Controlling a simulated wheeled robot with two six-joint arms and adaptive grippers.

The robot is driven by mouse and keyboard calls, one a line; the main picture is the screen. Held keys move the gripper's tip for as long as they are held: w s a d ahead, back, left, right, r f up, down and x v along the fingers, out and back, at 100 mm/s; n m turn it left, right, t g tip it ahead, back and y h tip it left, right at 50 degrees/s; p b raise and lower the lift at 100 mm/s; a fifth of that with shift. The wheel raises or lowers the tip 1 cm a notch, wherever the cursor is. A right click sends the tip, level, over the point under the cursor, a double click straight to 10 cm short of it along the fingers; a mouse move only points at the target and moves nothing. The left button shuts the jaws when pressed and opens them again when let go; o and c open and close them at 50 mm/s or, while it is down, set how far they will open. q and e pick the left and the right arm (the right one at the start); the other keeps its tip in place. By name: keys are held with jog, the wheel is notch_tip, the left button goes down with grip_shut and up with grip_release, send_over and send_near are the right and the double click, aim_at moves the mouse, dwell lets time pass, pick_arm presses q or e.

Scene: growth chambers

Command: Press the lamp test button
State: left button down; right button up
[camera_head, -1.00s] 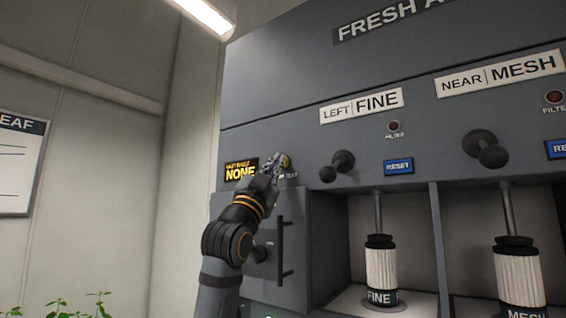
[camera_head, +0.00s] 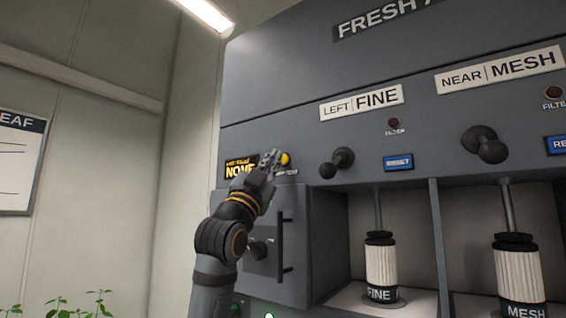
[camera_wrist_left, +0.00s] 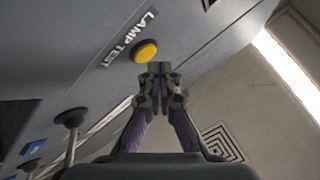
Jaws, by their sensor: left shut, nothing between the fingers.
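The lamp test button (camera_head: 286,159) is a round yellow button on the grey panel, with its label just below it. In the left wrist view the yellow button (camera_wrist_left: 145,51) sits beside the words LAMP TEST. My left gripper (camera_head: 272,158) is shut and empty, just left of the button in the head view. In the left wrist view its closed fingertips (camera_wrist_left: 159,69) are close to the button but look slightly off to its side. I cannot tell whether they touch it. My right gripper is not in view.
A display (camera_head: 240,168) reading NONE is left of the button. Dark knobs (camera_head: 343,160) and a blue RESET button (camera_head: 398,163) are to the right. Below are a cabinet door handle (camera_head: 284,246) and a FINE filter cartridge (camera_head: 381,268). A wall is at left.

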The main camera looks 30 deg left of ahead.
pick_arm(q)
jog(key=shift+s, duration=0.15)
jog(key=s+b, duration=0.1)
jog(key=s, duration=0.1)
jog(key=s+b, duration=0.1)
jog(key=s, duration=0.2)
jog(key=shift+a, duration=0.2)
jog(key=shift+w, duration=0.15)
dwell(0.8)
